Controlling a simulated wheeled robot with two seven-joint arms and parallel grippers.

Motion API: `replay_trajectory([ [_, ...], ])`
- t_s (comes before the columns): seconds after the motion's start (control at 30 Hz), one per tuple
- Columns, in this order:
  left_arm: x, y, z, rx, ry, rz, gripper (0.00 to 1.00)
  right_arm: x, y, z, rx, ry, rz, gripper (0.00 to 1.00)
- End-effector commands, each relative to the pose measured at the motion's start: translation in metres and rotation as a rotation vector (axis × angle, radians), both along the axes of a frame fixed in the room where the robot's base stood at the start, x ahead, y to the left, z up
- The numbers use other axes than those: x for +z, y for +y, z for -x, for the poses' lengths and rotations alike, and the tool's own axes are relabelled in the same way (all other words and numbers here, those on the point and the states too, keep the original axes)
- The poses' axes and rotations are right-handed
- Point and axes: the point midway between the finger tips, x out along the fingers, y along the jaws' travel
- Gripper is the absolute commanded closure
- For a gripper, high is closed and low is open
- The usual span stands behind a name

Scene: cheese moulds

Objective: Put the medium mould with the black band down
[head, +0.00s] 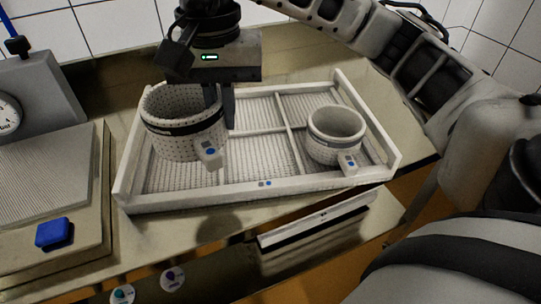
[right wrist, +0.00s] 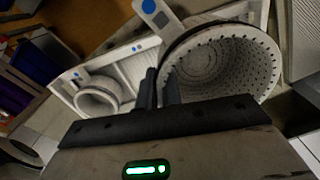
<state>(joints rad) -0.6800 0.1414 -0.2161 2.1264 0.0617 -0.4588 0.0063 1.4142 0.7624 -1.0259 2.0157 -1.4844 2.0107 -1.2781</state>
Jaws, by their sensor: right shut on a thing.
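The medium mould with the black band (head: 178,137) is a white perforated cup with a tag bearing a blue dot. It is upright, over the left part of the white tray (head: 190,200); I cannot tell whether its base touches the tray floor. My right gripper (head: 222,108) is shut on its right wall from above. In the right wrist view my fingers (right wrist: 163,92) grip the rim of the mould (right wrist: 222,62), which looks empty. My left gripper is not in view.
A smaller white mould (head: 335,133) with a tag stands in the tray's right part. Dividers split the tray into compartments. A scale with a ribbed plate (head: 45,180) and blue block (head: 53,233) stands at left. A drawer front (head: 315,220) shows below the counter.

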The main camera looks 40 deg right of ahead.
Motion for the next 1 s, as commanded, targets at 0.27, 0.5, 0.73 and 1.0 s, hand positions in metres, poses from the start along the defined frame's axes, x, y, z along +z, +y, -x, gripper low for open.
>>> replay_trajectory([
  [0.27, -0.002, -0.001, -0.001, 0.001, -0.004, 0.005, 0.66, -0.032, -0.069, -0.005, -0.009, 0.006, 0.001, 1.00],
  [0.5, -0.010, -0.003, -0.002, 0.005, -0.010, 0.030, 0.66, -0.073, -0.108, -0.008, -0.003, 0.006, 0.001, 1.00],
  [0.73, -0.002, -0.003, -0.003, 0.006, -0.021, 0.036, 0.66, -0.086, -0.121, -0.010, -0.001, 0.001, 0.002, 1.00],
  [1.0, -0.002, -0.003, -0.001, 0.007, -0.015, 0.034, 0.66, -0.120, -0.127, -0.010, 0.001, 0.003, 0.002, 1.00],
])
